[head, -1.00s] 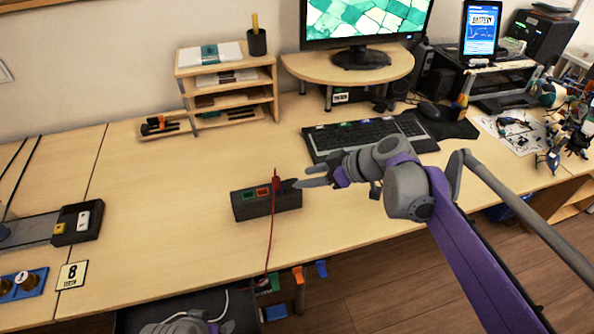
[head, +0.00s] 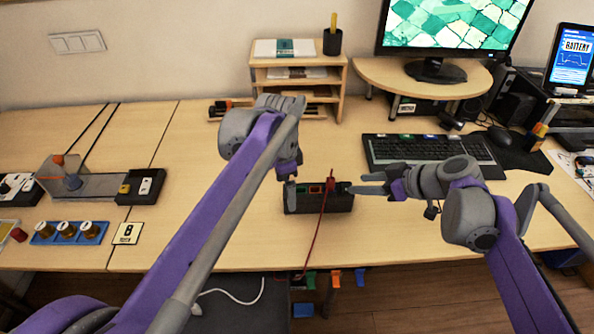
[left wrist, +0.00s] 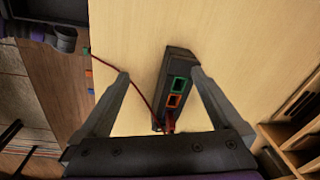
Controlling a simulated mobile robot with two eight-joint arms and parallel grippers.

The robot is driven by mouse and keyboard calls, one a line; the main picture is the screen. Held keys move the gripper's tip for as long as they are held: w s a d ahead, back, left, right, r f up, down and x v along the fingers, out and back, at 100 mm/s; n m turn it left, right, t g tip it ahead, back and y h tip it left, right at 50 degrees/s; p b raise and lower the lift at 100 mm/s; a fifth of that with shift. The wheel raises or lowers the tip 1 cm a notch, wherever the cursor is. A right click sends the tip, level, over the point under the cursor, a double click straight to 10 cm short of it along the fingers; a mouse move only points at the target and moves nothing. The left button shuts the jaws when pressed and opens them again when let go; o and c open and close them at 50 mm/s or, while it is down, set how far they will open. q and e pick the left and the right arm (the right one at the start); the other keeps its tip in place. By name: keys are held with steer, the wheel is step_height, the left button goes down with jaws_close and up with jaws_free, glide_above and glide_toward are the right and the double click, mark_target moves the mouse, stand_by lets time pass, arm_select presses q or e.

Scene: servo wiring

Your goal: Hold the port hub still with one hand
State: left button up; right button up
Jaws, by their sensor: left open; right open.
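The port hub (head: 318,203) is a dark block on the desk with green, orange and red ports on top. A red cable (head: 319,228) sits at its red port and runs down over the desk's front edge. My left gripper (head: 292,188) is at the hub's left end, open. In the left wrist view the hub (left wrist: 177,66) lies between the spread fingers of my left gripper (left wrist: 160,78), nearer the right finger; contact cannot be told. My right gripper (head: 368,184) is open, its fingers pointing at the hub's right end by the red plug.
A keyboard (head: 428,152) lies behind my right gripper. A wooden shelf unit (head: 300,86) and a monitor stand (head: 424,84) are at the back. Coloured clips (head: 336,279) hang at the front edge. A belt device (head: 95,187) is at left.

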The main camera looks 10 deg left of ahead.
mark_target(331, 178)
arm_select(q)
steer(key=w+m, duration=0.1)
steer(key=w, duration=0.1)
steer(key=w+d+m+g, duration=0.1)
steer(key=w+m, duration=0.1)
steer(key=w, duration=0.1)
steer(key=shift+w+d+f, duration=0.1)
steer(key=shift+w+d, duration=0.1)
steer(key=shift+w, duration=0.1)
steer(key=shift+m, duration=0.3)
step_height(331, 178, down, 11)
steer(key=shift+r, duration=0.15)
